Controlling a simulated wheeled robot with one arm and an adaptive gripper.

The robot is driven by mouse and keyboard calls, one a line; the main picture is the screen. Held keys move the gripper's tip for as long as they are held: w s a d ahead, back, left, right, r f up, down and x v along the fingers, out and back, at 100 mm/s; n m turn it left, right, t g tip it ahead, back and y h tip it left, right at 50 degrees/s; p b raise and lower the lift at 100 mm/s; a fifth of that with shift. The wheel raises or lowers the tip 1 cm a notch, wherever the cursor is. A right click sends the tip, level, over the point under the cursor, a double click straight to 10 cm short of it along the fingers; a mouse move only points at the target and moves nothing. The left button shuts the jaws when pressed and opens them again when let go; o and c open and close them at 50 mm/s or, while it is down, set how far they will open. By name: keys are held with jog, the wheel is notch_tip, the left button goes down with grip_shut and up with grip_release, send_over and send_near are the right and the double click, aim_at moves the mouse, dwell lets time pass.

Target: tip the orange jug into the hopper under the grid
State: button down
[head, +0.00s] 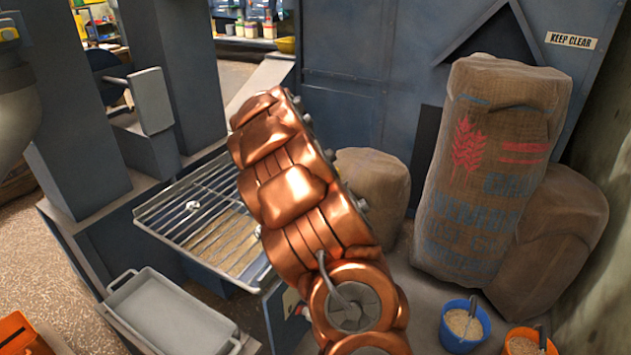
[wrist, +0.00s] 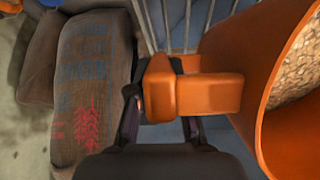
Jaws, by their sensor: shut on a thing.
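In the wrist view my gripper (wrist: 160,118) is shut on the handle of the orange jug (wrist: 262,50). The jug is at the right, its mouth partly in view, with pale grain (wrist: 298,72) inside. Bars of the metal grid (wrist: 172,22) show behind the handle. In the head view the grid (head: 175,232) lies over the hopper (head: 225,240), left of my copper arm, with grain-coloured material visible below the bars. My gripper and the jug are hidden behind my arm in the head view.
A tall printed sack (head: 490,165) leans at the right among other sacks (head: 375,185). A blue bucket (head: 464,325) and an orange bucket (head: 525,342) stand at lower right. A grey tray (head: 170,312) is at front left. A small metal object (head: 192,206) rests on the grid.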

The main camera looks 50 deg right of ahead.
jog(key=shift+a+f+h+b, duration=0.15)
jog(key=shift+f+h+b, duration=0.1)
jog(key=shift+h+b, duration=0.85)
jog(key=shift+s+a+f+h+b, duration=0.1)
jog(key=shift+a+f+h+b, duration=0.35)
jog(key=shift+b, duration=1.65)
jog(key=shift+a+f+t+h+b, duration=0.35)
jog(key=shift+h+b, duration=0.3)
jog(key=shift+b, duration=0.85)
jog(key=shift+a+f+t+h+b, duration=0.1)
jog(key=shift+f+h+b, duration=0.45)
jog(key=shift+b, duration=0.9)
